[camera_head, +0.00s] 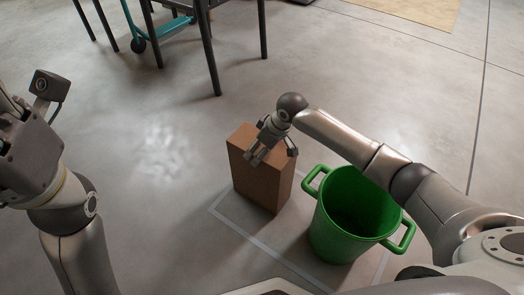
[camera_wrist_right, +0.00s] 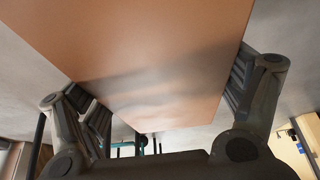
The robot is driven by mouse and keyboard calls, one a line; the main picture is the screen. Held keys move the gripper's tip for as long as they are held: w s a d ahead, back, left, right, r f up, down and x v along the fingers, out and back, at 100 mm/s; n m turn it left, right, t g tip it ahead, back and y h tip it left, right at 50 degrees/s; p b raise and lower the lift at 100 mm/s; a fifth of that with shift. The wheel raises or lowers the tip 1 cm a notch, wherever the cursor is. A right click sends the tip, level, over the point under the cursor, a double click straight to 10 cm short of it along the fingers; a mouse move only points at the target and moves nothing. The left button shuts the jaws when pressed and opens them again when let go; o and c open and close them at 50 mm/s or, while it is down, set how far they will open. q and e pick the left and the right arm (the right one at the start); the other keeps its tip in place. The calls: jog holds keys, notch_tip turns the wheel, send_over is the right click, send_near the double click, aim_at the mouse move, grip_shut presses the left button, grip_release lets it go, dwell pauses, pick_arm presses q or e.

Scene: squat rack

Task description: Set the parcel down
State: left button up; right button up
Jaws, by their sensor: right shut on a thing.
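The parcel (camera_head: 260,175) is a plain brown upright box in the middle of the head view. My right gripper (camera_head: 272,152) is shut on its upper part. In the right wrist view the fingers press on both sides of the parcel (camera_wrist_right: 150,60). The parcel appears over or on the floor at the white taped outline (camera_head: 250,236); I cannot tell if its bottom touches the floor. My left arm shows at the left edge, with the left gripper (camera_head: 12,110) partly cut off and its fingers unclear.
A green bucket (camera_head: 335,240) with two handles stands just right of the parcel, under my right forearm. A dark-legged table (camera_head: 212,60) and a teal wheeled frame (camera_head: 135,25) stand at the back. The floor (camera_head: 150,130) left of the parcel is clear.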

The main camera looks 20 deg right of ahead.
dwell(0.4)
jog(key=o, duration=1.8)
jog(key=shift+f, duration=0.2)
jog(key=shift+c, duration=0.2)
